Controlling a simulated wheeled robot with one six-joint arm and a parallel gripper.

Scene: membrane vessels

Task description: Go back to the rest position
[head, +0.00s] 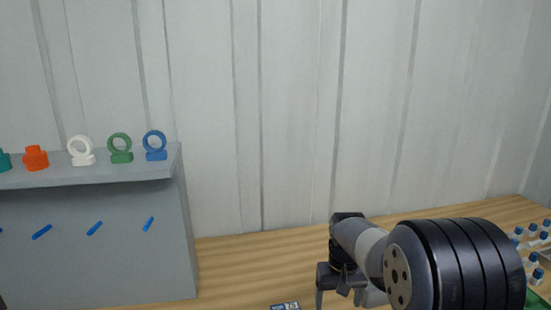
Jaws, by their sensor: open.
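My gripper (338,293) is in the lower middle of the head view, at the end of my arm. It is dark grey, points down over the wooden table and is open. I see nothing between its fingers, though the fingertips are close to the frame's lower edge. My arm's large black and grey joint hides the table behind it to the right.
A grey shelf unit (100,245) at left carries ring-topped white (81,151), green (120,148) and blue (154,146) pieces and an orange knob (35,158). Blue-capped vials (533,240) stand at far right. Bare wooden table (240,265) lies between.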

